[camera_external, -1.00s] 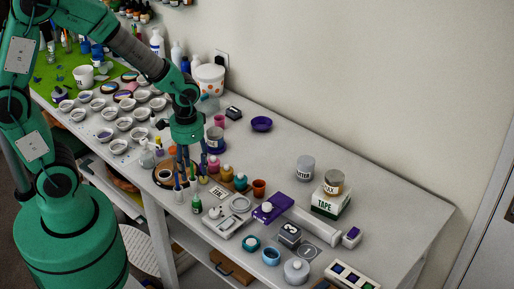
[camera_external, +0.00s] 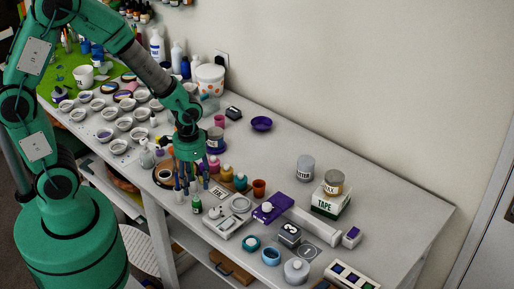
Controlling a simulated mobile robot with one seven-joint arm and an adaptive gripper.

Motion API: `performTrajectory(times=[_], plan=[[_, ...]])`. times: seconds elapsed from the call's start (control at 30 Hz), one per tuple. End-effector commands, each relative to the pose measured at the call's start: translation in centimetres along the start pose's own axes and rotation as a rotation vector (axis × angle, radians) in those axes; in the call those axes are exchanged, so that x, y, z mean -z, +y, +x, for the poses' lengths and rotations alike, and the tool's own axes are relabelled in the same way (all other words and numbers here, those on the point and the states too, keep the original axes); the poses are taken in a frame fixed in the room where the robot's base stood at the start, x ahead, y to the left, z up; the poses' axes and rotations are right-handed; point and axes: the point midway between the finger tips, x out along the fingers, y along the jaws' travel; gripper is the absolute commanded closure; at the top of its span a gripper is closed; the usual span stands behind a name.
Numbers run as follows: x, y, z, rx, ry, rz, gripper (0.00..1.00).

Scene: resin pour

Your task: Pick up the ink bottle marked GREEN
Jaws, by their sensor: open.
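A small green bottle (camera_external: 197,205) with a light cap stands upright near the front edge of the white table. Its label is too small to read. My gripper (camera_external: 191,183) is open, points down and is above and slightly behind the green bottle in the picture. I cannot tell whether the fingers touch anything. Pens or brushes stand close to the fingers and partly blend with them. A pink-capped bottle (camera_external: 213,168) and an amber bottle (camera_external: 227,172) stand just to the right.
A tape roll (camera_external: 164,176) lies to the left. A white scale-like device (camera_external: 228,222) and a purple item (camera_external: 270,208) lie to the right. The table's back right is mostly clear.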

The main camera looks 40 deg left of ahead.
Motion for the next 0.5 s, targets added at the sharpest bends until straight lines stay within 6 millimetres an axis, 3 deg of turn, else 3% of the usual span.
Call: performTrajectory(times=[0.2,0.5], plan=[[0.0,0.0,2.5,0.0,-0.001,0.0,0.52],[0.0,0.0,3.0,0.0,0.0,0.0,0.52]])
